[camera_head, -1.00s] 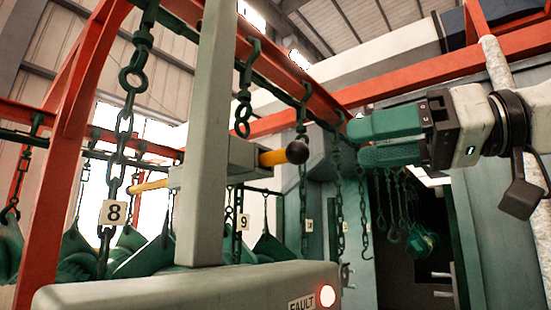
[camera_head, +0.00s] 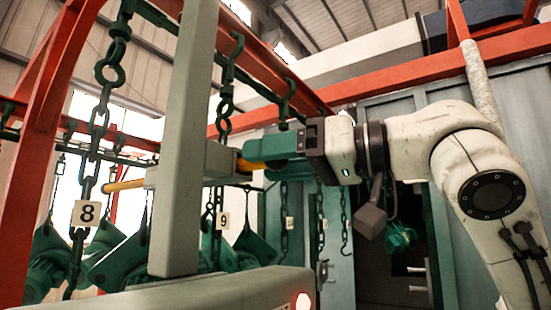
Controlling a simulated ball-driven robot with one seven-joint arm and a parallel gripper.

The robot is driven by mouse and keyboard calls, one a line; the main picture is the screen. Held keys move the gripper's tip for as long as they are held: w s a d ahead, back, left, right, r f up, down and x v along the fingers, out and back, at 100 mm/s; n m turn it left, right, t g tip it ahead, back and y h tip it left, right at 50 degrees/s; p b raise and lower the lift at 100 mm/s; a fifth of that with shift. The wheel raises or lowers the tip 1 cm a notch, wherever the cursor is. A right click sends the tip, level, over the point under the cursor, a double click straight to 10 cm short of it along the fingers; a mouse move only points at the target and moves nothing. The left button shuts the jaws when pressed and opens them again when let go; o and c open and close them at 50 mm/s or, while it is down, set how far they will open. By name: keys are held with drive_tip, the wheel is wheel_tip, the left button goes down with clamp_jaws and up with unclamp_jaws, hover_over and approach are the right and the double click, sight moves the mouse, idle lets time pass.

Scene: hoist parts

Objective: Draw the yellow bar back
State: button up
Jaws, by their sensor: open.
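The yellow bar (camera_head: 248,165) passes through a grey block (camera_head: 205,160) on the grey post (camera_head: 183,140). Its thinner left end (camera_head: 122,186) sticks out on the other side of the post. My gripper (camera_head: 264,155) is at the right end of the bar, with its green fingers pointing left. The jaws are open, and the upper finger lies over the bar's right end. The black knob on that end is hidden behind my fingers. I cannot tell whether the fingers touch the bar.
Chains with hooks hang from the red rail, some with number tags, such as tag 8 (camera_head: 87,213) and tag 9 (camera_head: 223,221). A grey cabinet (camera_head: 215,296) with a lit lamp (camera_head: 303,302) is below the post. Green parts (camera_head: 120,262) hang behind it.

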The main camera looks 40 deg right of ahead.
clamp_jaws()
idle(0.4)
